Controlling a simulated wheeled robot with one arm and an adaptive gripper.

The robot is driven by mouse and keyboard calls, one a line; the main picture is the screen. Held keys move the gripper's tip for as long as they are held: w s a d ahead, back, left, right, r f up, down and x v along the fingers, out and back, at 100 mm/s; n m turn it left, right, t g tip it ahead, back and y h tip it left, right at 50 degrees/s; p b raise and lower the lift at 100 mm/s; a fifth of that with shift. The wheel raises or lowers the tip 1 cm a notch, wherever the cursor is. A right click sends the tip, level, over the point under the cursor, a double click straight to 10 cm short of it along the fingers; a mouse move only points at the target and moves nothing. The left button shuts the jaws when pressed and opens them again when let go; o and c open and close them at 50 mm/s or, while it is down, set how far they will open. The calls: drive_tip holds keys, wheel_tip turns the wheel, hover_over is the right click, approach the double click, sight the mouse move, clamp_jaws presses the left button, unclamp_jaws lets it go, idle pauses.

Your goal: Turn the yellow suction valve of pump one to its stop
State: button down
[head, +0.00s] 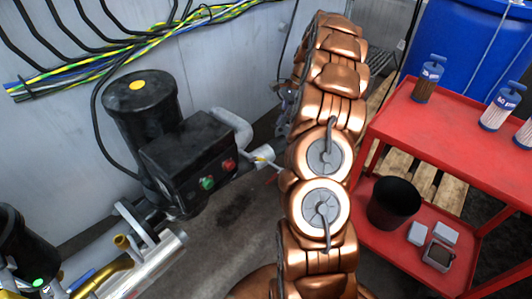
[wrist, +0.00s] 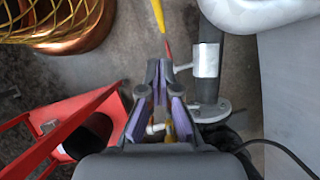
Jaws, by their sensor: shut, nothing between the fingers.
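In the wrist view my gripper (wrist: 160,70) is shut and empty, its purple-padded fingertips together. A thin yellow lever with a red tip (wrist: 158,14) comes down from the top edge. Its red end lies just beyond my fingertips; I cannot tell whether they touch. In the head view a small yellow and red lever (head: 262,160) shows at a pale pipe end beside the black pump (head: 140,105). My copper arm hides my gripper there. No pump number is readable.
The pump's black box (head: 188,155) has green and red buttons. A red cart (head: 450,128) with bottles, a black bin (head: 394,203) and small boxes stands right of my arm. It also shows in the wrist view (wrist: 50,135). Cables run along the wall.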

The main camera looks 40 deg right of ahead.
approach(264, 159)
drive_tip(key=x, duration=0.5)
drive_tip(key=shift+a+f, duration=0.1)
drive_tip(key=shift+w+a+f, duration=0.1)
drive_tip(key=shift+a+f, duration=0.4)
drive_tip(key=shift+a, duration=0.05)
